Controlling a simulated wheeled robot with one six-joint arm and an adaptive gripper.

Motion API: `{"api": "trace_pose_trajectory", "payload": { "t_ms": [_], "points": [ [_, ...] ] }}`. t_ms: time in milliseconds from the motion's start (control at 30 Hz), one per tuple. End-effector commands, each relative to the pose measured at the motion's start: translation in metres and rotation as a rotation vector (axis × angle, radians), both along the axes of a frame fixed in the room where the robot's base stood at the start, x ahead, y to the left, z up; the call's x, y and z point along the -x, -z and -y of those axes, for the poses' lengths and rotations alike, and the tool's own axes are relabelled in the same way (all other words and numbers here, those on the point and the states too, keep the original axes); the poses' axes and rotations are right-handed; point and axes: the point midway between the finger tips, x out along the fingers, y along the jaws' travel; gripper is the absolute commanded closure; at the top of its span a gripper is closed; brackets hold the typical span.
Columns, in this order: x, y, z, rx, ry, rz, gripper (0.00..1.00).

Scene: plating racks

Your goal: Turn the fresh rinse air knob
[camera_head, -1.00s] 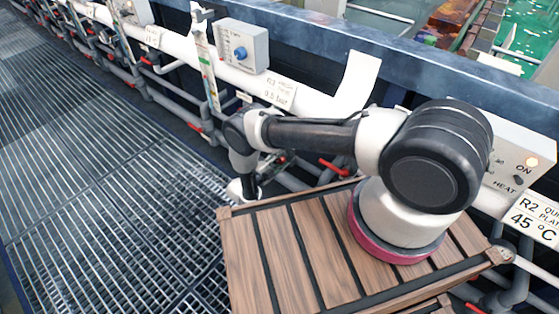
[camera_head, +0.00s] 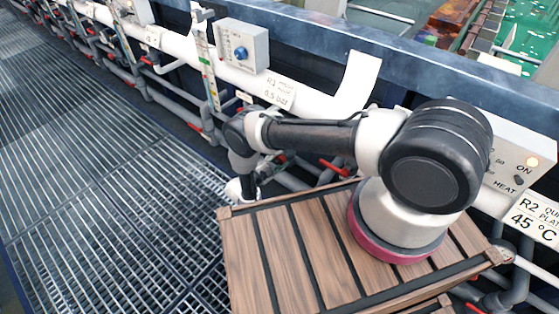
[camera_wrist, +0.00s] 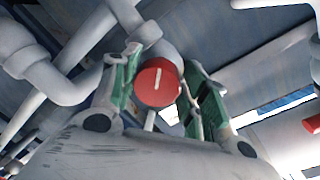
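A round red knob (camera_wrist: 157,84) with a white line across its face is in the middle of the wrist view. The line stands nearly upright. My gripper (camera_wrist: 163,62) has its two green-padded fingers apart, one on each side of the knob. The left pad is very close to the knob's edge; I cannot tell whether either pad touches it. In the head view my arm reaches down past the deck's left corner, and the knob between the fingers cannot be made out there.
Grey pipes (camera_wrist: 55,82) run close to the fingers. In the head view, a box with a blue knob (camera_head: 240,53) and a small "bar" sign (camera_head: 279,92) are on the rail above my arm. Red-handled valves (camera_head: 332,167) sit below the rail. Open grating (camera_head: 100,200) lies left.

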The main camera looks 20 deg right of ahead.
Motion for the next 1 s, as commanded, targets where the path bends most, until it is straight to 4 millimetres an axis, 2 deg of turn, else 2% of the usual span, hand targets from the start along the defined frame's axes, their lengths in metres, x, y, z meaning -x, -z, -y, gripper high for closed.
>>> {"api": "trace_pose_trajectory", "payload": {
  "t_ms": [100,467,567,800,1000],
  "points": [
    [0.000,0.000,0.000,0.001,0.002,0.001,0.36],
    [0.003,-0.001,-0.003,0.002,0.003,0.001,0.36],
    [0.010,-0.002,-0.015,0.002,0.000,0.001,0.36],
    [0.039,-0.007,-0.061,0.001,-0.003,0.002,0.36],
    [0.058,-0.009,-0.089,0.000,0.000,0.002,0.36]
  ]
}}
